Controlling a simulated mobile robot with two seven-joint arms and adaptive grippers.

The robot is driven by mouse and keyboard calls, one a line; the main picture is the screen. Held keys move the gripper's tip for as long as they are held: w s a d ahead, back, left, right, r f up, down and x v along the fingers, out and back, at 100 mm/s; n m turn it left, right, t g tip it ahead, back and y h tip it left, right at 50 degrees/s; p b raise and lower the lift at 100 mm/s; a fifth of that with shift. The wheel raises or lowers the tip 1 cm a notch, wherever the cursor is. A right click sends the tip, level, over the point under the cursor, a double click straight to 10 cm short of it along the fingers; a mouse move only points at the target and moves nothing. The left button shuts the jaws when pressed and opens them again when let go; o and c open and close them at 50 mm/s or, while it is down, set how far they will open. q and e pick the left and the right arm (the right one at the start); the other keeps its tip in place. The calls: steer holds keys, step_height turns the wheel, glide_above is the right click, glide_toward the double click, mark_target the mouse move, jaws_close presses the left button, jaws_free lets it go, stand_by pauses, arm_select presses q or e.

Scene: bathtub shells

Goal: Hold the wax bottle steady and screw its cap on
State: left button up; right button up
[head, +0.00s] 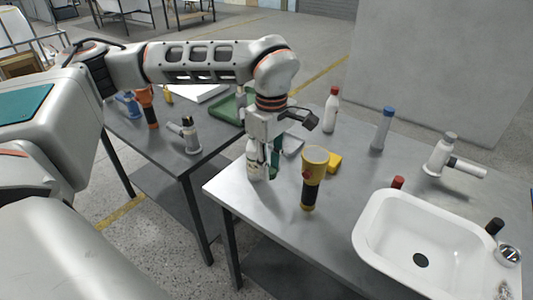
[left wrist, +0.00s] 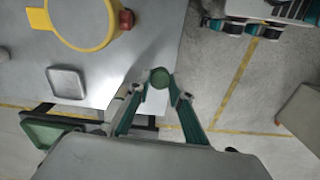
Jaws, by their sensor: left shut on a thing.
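My left gripper (head: 266,172) points down over the front left of the near table. It is shut on a small round dark-green thing (left wrist: 160,77), which looks like a cap, held between the fingertips in the left wrist view. A white bottle (head: 254,162) stands upright right beside the fingers in the head view and is partly hidden by them. I cannot tell whether the fingers touch this bottle. Another white bottle with a red cap (head: 331,112) stands further back. My right gripper is not in view.
A yellow and black flashlight (head: 312,185) stands close right of my gripper; its yellow rim (left wrist: 88,46) shows in the left wrist view.

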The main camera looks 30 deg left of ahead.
arm_select(q)
steer(key=d+f+m, duration=0.1)
steer(key=m, duration=0.4)
steer(key=s+d+f+m, duration=0.1)
steer(key=m, duration=0.4)
steer(key=s+d+f+m, duration=0.1)
steer(key=f+m, duration=0.1)
steer(key=m, duration=0.4)
steer(key=shift+s+d+f, duration=0.1)
steer(key=shift+s+d, duration=0.1)
